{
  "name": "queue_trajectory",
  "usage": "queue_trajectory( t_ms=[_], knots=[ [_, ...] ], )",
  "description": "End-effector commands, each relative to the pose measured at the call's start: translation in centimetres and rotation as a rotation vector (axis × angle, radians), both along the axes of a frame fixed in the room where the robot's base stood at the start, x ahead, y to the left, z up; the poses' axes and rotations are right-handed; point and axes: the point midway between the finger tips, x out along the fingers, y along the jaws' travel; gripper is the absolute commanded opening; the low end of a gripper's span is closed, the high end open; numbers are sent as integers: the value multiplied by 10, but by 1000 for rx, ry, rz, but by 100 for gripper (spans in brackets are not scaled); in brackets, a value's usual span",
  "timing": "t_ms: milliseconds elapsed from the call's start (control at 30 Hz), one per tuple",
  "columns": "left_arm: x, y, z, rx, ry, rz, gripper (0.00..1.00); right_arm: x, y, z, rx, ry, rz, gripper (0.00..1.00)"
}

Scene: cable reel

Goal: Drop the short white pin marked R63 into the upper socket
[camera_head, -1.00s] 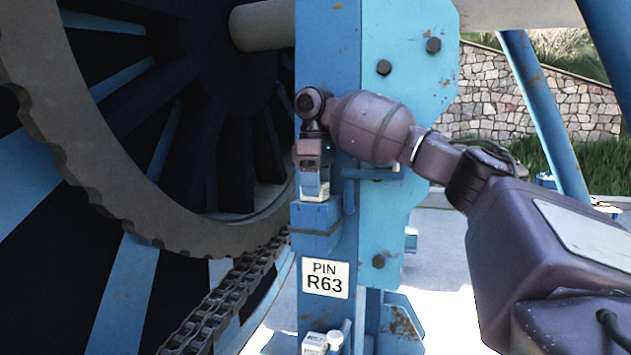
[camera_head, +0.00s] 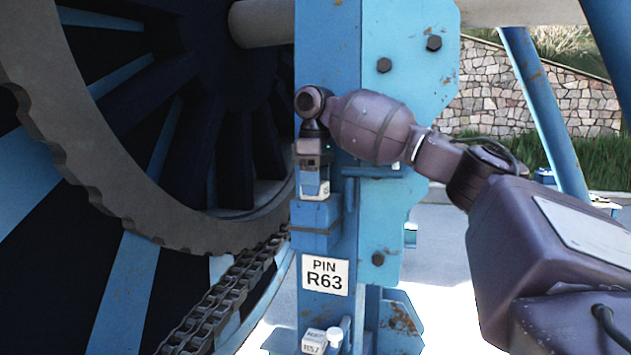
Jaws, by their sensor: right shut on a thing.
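My right gripper (camera_head: 313,184) points down in front of the blue post and is shut on the white pin (camera_head: 313,194). Only a short white part of the pin shows below the jaws, with a small dark mark too small to read. The blue socket block (camera_head: 315,217) of the upper socket is directly under the pin. The pin's lower end meets the block's top in the picture; I cannot tell whether it is inside the hole. A white plate (camera_head: 325,275) reading "PIN R63" is on the post below. My left gripper is not in view.
A labelled white block (camera_head: 314,341) and a small white peg-like part (camera_head: 345,327) are lower on the post. A large toothed wheel (camera_head: 95,200) and a chain (camera_head: 222,300) are close on the left. A blue bolted plate (camera_head: 410,75) stands behind my right wrist.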

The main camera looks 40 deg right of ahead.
Motion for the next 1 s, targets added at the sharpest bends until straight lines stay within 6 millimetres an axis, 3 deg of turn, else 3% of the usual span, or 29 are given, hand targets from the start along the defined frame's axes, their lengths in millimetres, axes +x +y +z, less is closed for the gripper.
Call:
queue_trajectory(
  t_ms=[300, 333, 500, 867, 1000],
  knots=[
    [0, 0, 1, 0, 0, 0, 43, 0, 0, -1, 0, 1, 1, 14],
    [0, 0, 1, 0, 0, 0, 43, 0, 0, -1, 0, 1, 1, 58],
    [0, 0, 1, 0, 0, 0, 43, 0, 0, -1, 0, 1, 1, 83],
    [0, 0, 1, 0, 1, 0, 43, 0, 0, -1, 0, 2, 0, 83],
    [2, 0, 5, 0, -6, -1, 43, 1, 1, 14, 2, -1, 1, 83]
  ],
)
